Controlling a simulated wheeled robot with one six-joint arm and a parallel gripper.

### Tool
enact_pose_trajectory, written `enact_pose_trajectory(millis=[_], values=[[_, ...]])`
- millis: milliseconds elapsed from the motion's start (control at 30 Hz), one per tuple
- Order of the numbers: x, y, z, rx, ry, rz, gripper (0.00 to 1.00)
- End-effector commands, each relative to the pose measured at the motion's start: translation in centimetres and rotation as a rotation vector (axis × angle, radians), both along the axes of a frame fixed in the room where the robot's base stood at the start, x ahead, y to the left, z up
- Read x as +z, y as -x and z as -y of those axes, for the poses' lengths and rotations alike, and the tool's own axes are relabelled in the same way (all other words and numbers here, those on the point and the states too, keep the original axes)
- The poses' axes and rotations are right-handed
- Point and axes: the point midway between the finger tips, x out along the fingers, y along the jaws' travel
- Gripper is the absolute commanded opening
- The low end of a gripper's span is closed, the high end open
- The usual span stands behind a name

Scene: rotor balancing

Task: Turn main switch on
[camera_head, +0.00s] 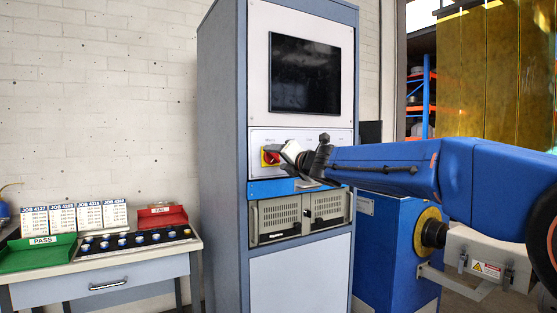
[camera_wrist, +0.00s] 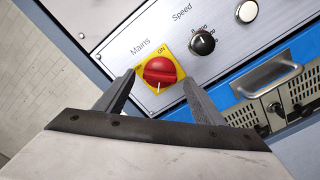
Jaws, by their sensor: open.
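The main switch (camera_wrist: 159,71) is a red rotary knob on a yellow square plate, under the label "Mains" on a light panel. In the wrist view its white mark points down and slightly left, away from the "ON" label. My gripper (camera_wrist: 158,82) is open, with one dark finger on each side of the knob. I cannot tell whether the fingers touch it. In the head view the switch (camera_head: 270,156) is partly covered by my gripper (camera_head: 280,153), which reaches the cabinet panel from the right.
A black "Speed" knob (camera_wrist: 202,42) and a white button (camera_wrist: 247,11) sit beside the switch. Below are a metal handle (camera_wrist: 268,77) and vented units (camera_head: 300,215). A dark screen (camera_head: 305,75) is above. A bench (camera_head: 105,275) with trays stands left.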

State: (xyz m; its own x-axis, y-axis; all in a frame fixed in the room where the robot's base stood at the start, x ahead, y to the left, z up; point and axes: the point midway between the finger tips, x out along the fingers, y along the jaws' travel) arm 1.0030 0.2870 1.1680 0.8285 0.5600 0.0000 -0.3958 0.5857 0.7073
Motion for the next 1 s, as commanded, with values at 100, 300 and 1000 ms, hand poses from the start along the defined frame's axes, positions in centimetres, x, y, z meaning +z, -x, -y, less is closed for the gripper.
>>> enact_pose_trajectory(millis=[100,300,1000], values=[[0.01,0.00,0.00,0.000,0.000,0.000,0.62],[0.01,0.01,0.02,0.000,0.000,0.000,0.34],[0.01,0.04,0.01,-0.001,-0.179,-0.122,0.21]])
